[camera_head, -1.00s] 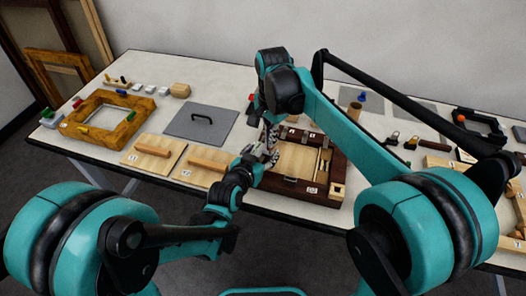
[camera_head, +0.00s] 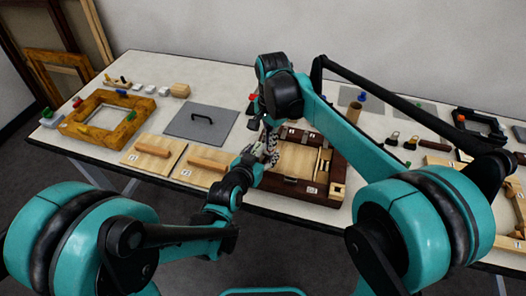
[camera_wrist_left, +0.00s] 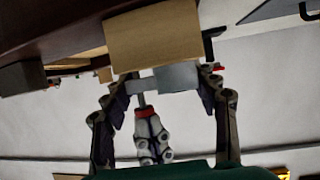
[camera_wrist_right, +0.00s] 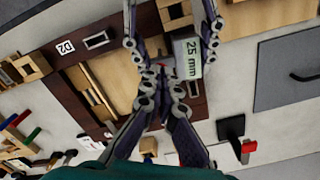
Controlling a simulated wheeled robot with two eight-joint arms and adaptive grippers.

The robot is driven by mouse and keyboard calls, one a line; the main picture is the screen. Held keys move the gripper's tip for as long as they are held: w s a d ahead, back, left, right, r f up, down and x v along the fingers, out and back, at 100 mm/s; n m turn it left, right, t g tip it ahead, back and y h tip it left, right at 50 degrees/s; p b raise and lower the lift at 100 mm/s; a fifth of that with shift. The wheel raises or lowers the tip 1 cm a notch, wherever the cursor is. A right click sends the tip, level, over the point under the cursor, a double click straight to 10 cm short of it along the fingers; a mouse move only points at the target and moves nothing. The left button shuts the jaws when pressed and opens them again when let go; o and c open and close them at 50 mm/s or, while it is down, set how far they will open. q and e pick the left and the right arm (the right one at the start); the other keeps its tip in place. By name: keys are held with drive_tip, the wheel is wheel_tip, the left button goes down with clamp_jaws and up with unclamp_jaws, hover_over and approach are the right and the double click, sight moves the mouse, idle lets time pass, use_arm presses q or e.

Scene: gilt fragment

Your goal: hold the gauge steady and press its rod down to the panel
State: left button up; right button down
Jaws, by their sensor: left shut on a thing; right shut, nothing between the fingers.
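The gauge (camera_wrist_right: 187,58) is a small pale grey piece labelled "25 mm". It is between the fingers of my left gripper (camera_wrist_left: 169,78), which is shut on it, and its grey body also shows in the left wrist view (camera_wrist_left: 178,77). A thin rod (camera_wrist_left: 141,98) runs from the gauge to the fingertips of my right gripper (camera_wrist_right: 162,73). My right gripper is shut and empty, with its fingertips close beside the gauge at the rod. Both grippers are over the left part of the dark-framed panel (camera_head: 294,158). Whether the rod touches the panel is hidden.
A tan wooden block (camera_wrist_left: 155,35) is close to the left fingers. Lidded wooden boards (camera_head: 153,155), a grey plate with a handle (camera_head: 201,125) and an ornate gilt frame (camera_head: 108,117) lie to the left. Several small tools (camera_head: 392,139) lie to the right.

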drive_tip(key=shift+r, duration=3.55)
use_arm(q)
drive_tip(key=o, duration=1.3)
drive_tip(key=v, duration=1.2)
